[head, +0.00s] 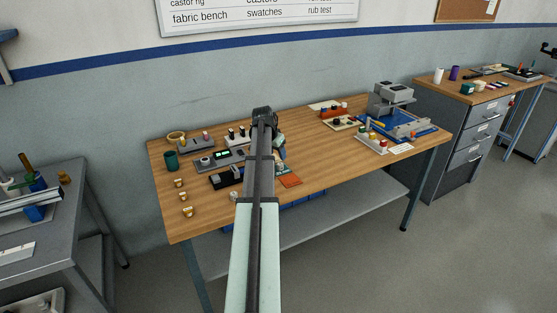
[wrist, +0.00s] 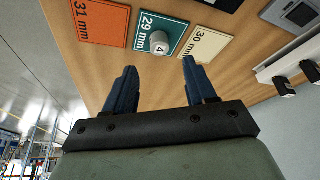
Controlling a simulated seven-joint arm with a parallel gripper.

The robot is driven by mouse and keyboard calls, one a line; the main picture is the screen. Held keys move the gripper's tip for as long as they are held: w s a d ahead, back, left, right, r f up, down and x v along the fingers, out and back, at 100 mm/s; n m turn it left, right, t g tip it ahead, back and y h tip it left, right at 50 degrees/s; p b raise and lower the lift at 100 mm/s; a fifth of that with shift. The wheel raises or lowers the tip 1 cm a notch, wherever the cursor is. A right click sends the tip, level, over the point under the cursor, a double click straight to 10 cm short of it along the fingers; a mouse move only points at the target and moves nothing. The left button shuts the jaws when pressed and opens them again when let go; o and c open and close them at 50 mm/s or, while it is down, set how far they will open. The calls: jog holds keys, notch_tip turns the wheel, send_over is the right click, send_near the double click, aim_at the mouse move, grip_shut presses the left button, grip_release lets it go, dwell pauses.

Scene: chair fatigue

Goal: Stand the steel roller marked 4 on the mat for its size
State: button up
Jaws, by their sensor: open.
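In the wrist view a small steel roller marked 4 (wrist: 159,43) shows its numbered end and appears to stand upright on the teal mat labelled 29 mm (wrist: 172,25), near the mat's lower edge. The orange mat labelled 31 mm (wrist: 99,22) lies to its left and the cream mat labelled 30 mm (wrist: 203,43) to its right. My gripper (wrist: 159,65) is open and empty, with its two blue fingers apart. The roller shows just beyond the gap between the fingertips, not held. In the head view my arm hides the roller; the orange mat (head: 290,181) shows beside it.
In the head view the wooden bench (head: 215,220) holds grey devices (head: 222,157) left of my arm, a green cup (head: 171,160) and several small brass-coloured pieces (head: 187,211). A blue-based machine (head: 408,130) stands at right. The bench between the orange mat and that machine is fairly clear.

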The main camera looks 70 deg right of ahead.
jog(key=v, duration=0.5)
jog(key=shift+r, duration=0.15)
dwell(0.4)
